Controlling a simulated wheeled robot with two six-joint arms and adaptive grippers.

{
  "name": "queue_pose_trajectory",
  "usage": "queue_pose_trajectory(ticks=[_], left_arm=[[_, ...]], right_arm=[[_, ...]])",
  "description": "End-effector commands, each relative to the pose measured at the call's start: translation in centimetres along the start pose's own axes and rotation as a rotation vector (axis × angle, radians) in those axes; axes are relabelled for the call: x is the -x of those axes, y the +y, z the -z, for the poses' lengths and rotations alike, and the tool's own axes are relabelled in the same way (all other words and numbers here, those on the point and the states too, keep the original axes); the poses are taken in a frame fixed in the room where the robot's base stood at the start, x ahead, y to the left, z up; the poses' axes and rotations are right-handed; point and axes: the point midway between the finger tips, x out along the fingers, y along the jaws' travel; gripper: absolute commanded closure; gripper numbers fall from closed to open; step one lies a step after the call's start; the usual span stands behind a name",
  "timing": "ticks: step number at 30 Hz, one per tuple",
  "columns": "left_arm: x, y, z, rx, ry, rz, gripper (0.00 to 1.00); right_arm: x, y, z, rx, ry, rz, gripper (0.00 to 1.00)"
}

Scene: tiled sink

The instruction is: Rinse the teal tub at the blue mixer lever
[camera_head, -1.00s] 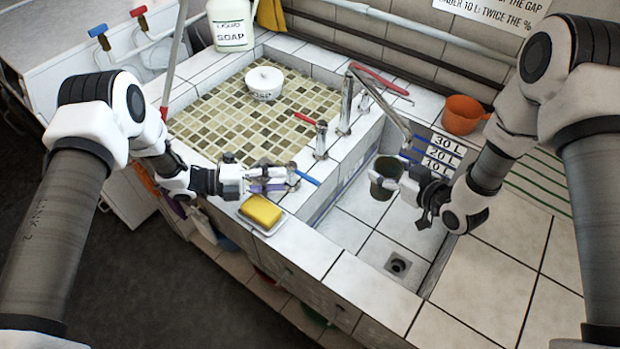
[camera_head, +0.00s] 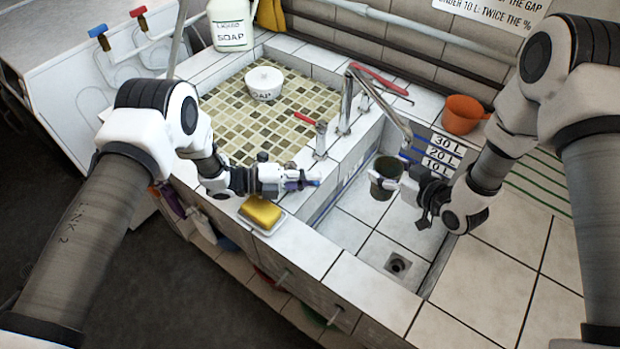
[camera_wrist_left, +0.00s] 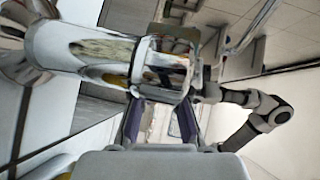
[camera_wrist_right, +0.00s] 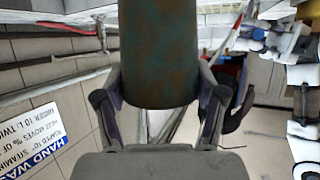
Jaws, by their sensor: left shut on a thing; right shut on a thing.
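The teal tub (camera_head: 382,180), dark and stained with brown, is in my right gripper (camera_head: 408,186) over the sink basin, close to the spout end. My right gripper is shut on it; the tub (camera_wrist_right: 160,50) fills the space between the fingers in the right wrist view. My left gripper (camera_head: 300,182) is shut at the blue mixer lever (camera_head: 314,177), and only a bit of blue shows past the fingers. In the left wrist view a shiny chrome part (camera_wrist_left: 168,68) lies beyond the fingers, and the lever is hidden. I see no clear water stream.
A red-handled tap (camera_head: 320,135) and the chrome spout (camera_head: 392,118) stand along the basin edge. A yellow sponge (camera_head: 261,211) lies below my left gripper. A white soap pot (camera_head: 264,82) stands on the mosaic. An orange pot (camera_head: 462,114) stands right of the basin.

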Motion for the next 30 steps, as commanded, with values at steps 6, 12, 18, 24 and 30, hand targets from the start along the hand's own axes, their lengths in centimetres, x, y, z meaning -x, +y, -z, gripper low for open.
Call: queue_pose_trajectory(ticks=[6,12,18,24,30], left_arm=[[0.5,0.1,0.3,-0.019,0.108,-0.013,1.00],[1.3,0.4,0.9,-0.041,0.274,-0.038,1.00],[1.4,0.4,1.1,-0.040,0.295,-0.042,1.00],[1.4,0.4,1.1,-0.040,0.294,-0.042,0.61],[1.4,0.4,1.0,-0.040,0.293,-0.042,0.61]], right_arm=[[0.0,0.0,0.0,0.000,0.001,0.000,0.91],[0.0,0.0,0.0,0.000,0.001,0.000,0.91],[0.0,0.0,0.0,0.000,0.001,0.000,0.91],[0.0,0.0,0.0,0.000,0.001,0.000,0.91],[0.0,0.0,0.0,0.000,0.001,0.000,0.91]])
